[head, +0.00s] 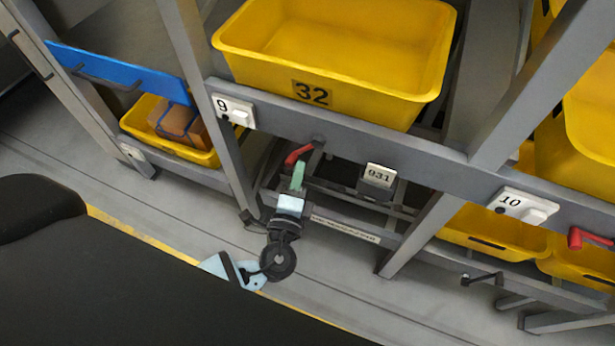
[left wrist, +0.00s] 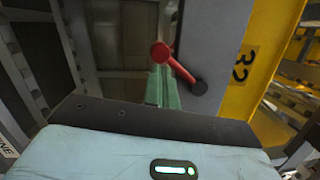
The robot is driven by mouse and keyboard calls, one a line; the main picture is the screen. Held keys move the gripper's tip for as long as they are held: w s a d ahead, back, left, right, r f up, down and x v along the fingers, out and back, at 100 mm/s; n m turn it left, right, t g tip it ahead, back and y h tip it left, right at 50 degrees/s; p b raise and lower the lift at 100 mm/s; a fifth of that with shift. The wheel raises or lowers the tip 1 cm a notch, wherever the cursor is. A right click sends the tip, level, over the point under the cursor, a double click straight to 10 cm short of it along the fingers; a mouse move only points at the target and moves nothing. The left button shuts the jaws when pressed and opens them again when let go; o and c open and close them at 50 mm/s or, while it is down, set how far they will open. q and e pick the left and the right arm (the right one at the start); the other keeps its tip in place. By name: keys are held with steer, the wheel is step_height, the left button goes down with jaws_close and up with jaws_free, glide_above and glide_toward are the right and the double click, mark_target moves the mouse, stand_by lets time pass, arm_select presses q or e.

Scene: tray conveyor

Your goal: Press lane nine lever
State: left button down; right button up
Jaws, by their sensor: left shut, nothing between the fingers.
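The lane nine lever (head: 298,154) is red and sticks out from a dark pivot on the underside of the grey beam, to the right of the white "9" label (head: 234,110). In the left wrist view the lever (left wrist: 178,66) shows its round red knob and slanted arm running to a dark pivot. My left gripper (head: 298,174) has green fingers, shut and empty, just below the lever. The fingertips also show in the left wrist view (left wrist: 161,80), right by the knob. I cannot tell whether they touch it. My right gripper is not in view.
A yellow tray marked 32 (head: 312,93) sits above the beam (head: 340,122). A grey post (head: 228,150) stands left of the gripper.

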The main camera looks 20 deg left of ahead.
arm_select(q)
steer(key=a+r+m, duration=0.1)
steer(key=m, duration=0.2)
steer(key=a+r+m+t, duration=0.1)
steer(key=m, duration=0.2)
steer(key=a+r+m+h, duration=0.1)
steer(key=a+m, duration=0.1)
steer(key=m, duration=0.1)
steer(key=shift+r, duration=0.2)
steer(key=shift+a+r+p, duration=0.15)
steer(key=shift+r+p, duration=0.15)
steer(key=shift+r, duration=0.1)
steer(key=shift+a, duration=0.1)
steer(key=v, duration=0.8)
steer(key=shift+d+b, duration=0.25)
steer(key=shift+b, duration=0.15)
steer(key=shift+f, duration=0.1)
